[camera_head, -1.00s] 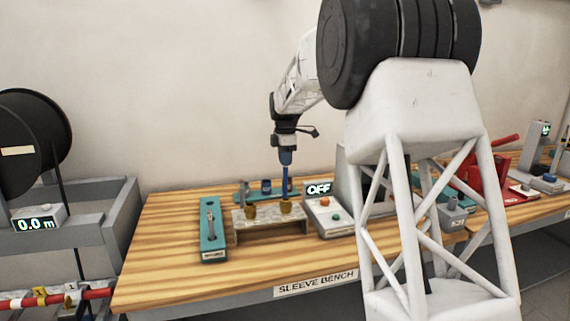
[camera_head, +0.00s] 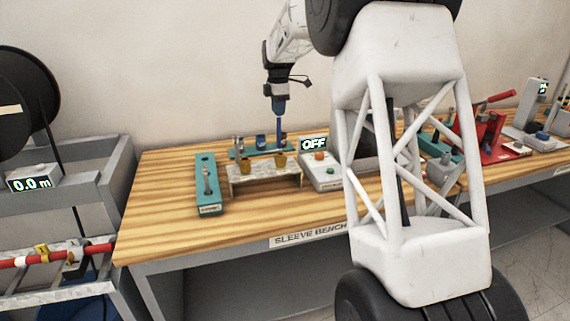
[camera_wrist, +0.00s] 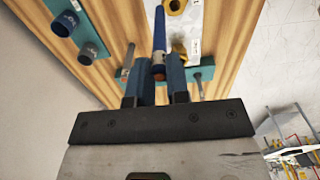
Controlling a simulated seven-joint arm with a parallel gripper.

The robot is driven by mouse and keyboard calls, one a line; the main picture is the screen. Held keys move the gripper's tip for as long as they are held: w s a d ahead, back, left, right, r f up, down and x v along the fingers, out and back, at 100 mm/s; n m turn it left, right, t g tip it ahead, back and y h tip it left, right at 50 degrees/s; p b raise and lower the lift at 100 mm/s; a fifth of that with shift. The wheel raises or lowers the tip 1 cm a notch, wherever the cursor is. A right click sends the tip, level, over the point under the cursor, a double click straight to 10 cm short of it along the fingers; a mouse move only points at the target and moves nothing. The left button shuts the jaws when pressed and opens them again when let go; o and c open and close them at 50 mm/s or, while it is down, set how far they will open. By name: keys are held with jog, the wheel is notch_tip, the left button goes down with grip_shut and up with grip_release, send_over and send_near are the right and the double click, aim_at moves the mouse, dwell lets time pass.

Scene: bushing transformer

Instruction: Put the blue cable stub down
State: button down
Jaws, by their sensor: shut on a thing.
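The blue cable stub (camera_head: 279,130) hangs upright below my gripper (camera_head: 279,108) in the head view. Its lower end is near a gold bushing (camera_head: 280,160) on a pale stand, and I cannot tell whether they touch. In the wrist view the stub (camera_wrist: 159,35) sits between the two blue fingers of my gripper (camera_wrist: 159,78), with a copper-coloured end showing near them. My gripper is shut on the stub. A teal rack (camera_head: 242,153) stands behind the pale stand (camera_head: 265,182).
A teal tray (camera_head: 207,188) with a metal tool lies left of the stand. A control box (camera_head: 320,173) with an OFF display (camera_head: 313,144) stands to the right. The front of the wooden bench (camera_head: 165,225) is clear. A red tool (camera_head: 485,125) is farther right.

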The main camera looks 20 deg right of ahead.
jog(key=w+d+f, duration=0.1)
jog(key=w+f, duration=0.2)
jog(key=w, duration=0.9)
jog(key=shift+d+f, duration=0.2)
jog(key=shift+d, duration=0.15)
jog(key=shift+f, duration=0.1)
jog(key=shift+f, duration=3)
jog(key=shift+f, duration=2.05)
jog(key=c, duration=1.1)
grip_release()
notch_tip(320, 180, up, 12)
jog(key=shift+r, duration=0.2)
